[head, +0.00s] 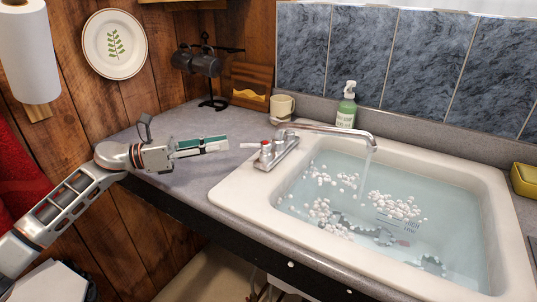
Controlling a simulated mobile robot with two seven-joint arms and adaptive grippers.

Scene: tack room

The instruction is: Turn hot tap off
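The tap (325,129) is chrome, with a long spout over the sink (240,200). Water falls from its spout end. The hot tap handle (266,147) has a red top and sits at the near left end of the tap base, with a short pale lever pointing left. A second handle (280,136) stands just behind it. My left gripper (228,145) is over the counter, left of the hot handle, its fingers pointing right. A small gap shows between fingertips and lever. The fingers are seen side-on, so their opening is unclear. My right gripper is not in view.
The sink is full of water with white foam clumps and submerged items. A cream mug (282,106) and a green soap bottle (347,108) stand behind the tap. A black mug stand (213,80) is at the back. A yellow sponge (524,179) lies right.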

